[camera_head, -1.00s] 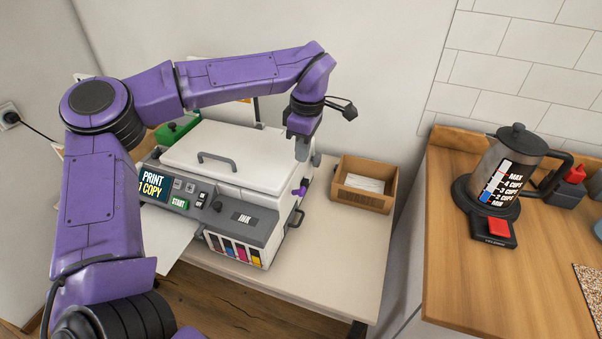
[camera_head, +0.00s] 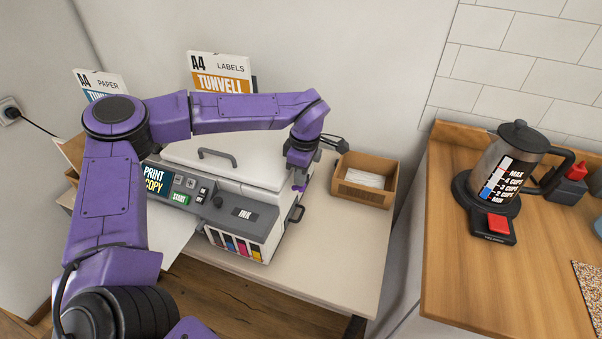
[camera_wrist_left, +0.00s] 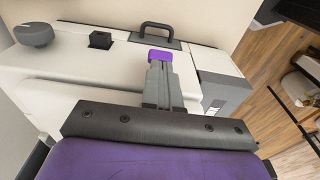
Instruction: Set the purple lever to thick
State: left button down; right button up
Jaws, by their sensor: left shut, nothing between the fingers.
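The purple lever (camera_wrist_left: 160,56) is on the side of the white printer (camera_head: 257,209). In the left wrist view it shows just beyond the fingertips of my left gripper (camera_wrist_left: 158,66). The fingers are shut with nothing between them, and they are at or very near the lever; I cannot tell if they touch. In the head view my left gripper (camera_head: 299,184) is at the printer's right side and covers most of the lever. Any thickness marking by the lever is not readable. My right gripper is not in view.
A black handle (camera_head: 296,214) sticks out beside the lever. A cardboard box (camera_head: 350,191) with paper stands right of the printer. Label and paper packs (camera_head: 217,72) stand behind. A kettle (camera_head: 503,170) is on the wooden counter at right. The table's front right is clear.

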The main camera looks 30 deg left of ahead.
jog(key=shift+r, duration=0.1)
pick_arm(q)
jog(key=shift+d+y+p, duration=0.2)
jog(key=shift+y+p, duration=0.1)
jog(key=shift+p, duration=0.2)
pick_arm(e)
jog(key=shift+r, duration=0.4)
